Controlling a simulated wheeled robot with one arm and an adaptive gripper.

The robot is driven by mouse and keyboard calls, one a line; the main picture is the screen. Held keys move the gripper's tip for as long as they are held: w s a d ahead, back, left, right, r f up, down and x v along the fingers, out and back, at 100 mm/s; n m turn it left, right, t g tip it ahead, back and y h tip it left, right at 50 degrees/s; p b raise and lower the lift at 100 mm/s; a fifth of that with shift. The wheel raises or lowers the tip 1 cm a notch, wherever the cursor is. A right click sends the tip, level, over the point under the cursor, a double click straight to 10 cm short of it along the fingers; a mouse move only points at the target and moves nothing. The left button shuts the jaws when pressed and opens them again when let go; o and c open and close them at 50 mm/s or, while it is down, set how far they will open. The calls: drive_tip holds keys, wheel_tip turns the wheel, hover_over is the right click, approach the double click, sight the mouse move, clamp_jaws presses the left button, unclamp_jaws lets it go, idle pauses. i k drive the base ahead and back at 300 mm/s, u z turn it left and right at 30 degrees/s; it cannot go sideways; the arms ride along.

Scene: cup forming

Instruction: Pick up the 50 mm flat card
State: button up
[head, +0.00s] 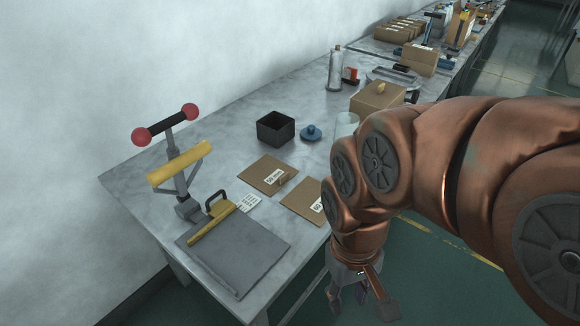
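Two flat brown cards with white labels lie on the grey marble-look table. One card (258,172) is left of the middle, with a small upright tab on it. The other card (298,205) is nearer the table's front edge, partly hidden by my arm. The labels are too small to read surely, so I cannot tell for certain which is the 50 mm one. My gripper (347,302) hangs pointing down off the front edge of the table, right of and below both cards. Its fingers look apart, with nothing visible between them.
A press with red-ended handle (166,125) and a grey plate (240,255) stand at left. A black open box (276,128), blue lidded piece (311,133), clear cylinder (346,124) and carton (377,98) stand behind the cards.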

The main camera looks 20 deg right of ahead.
sight(268, 174)
drive_tip(key=k, duration=1.05)
drive_tip(key=u, duration=1)
drive_tip(key=i, duration=1.45)
drive_tip(key=z, duration=0.45)
